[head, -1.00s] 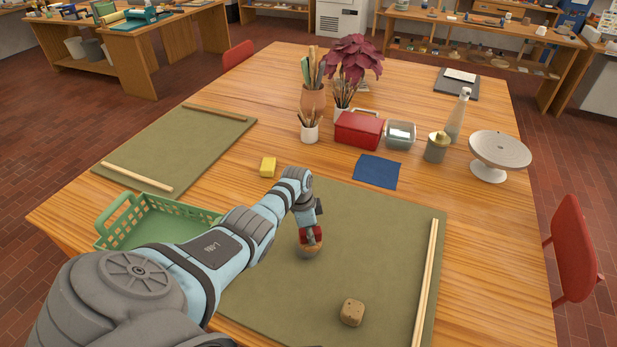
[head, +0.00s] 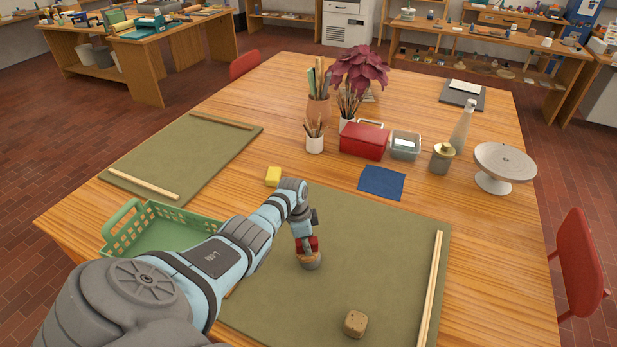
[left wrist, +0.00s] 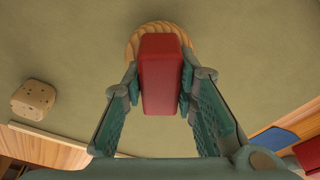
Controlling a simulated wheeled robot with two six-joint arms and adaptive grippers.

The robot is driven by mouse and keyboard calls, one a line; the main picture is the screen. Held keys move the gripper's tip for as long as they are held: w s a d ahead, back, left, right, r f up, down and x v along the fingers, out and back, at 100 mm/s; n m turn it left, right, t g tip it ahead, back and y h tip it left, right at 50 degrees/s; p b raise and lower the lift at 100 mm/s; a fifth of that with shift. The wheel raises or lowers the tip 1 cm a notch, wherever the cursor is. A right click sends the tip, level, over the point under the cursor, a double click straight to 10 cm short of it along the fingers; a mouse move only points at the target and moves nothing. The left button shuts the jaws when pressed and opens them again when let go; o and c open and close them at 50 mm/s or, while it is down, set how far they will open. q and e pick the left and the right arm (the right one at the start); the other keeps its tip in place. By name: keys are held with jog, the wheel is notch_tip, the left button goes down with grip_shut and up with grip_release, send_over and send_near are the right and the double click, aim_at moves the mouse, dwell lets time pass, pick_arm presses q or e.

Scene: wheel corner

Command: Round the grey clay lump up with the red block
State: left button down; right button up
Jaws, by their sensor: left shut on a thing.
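My left gripper (head: 310,245) is over the middle of the near green mat (head: 390,240), pointing down. In the left wrist view its fingers (left wrist: 160,85) are shut on the sides of the red block (left wrist: 161,75). The block also shows in the head view (head: 313,243). Right under the block is a rounded lump (head: 310,263) on the mat, tan on top and greyish lower down. It shows partly behind the block in the left wrist view (left wrist: 135,45), with a wood-like grain. I cannot tell whether block and lump touch. My right gripper is out of view.
A tan dotted cube (head: 355,323) lies on the mat near its front. Wooden strips (head: 431,290) lie along the right edge.

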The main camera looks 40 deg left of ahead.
pick_arm(q)
jog(key=shift+s+d+r+p, duration=0.1)
jog(key=shift+s+d+p, duration=0.15)
jog(key=shift+d+p, duration=0.35)
jog(key=shift+w+d+b, duration=0.35)
jog(key=shift+w+d, duration=0.05)
jog(key=shift+w, duration=0.1)
jog(key=shift+w+a+f+b, duration=0.2)
jog(key=shift+w+b, duration=0.3)
jog(key=shift+b, duration=0.5)
jog(key=shift+r, duration=0.1)
jog(key=shift+w+a+b, duration=0.2)
jog(key=shift+a+b, duration=0.3)
jog(key=shift+a, duration=0.1)
jog(key=shift+r, duration=0.1)
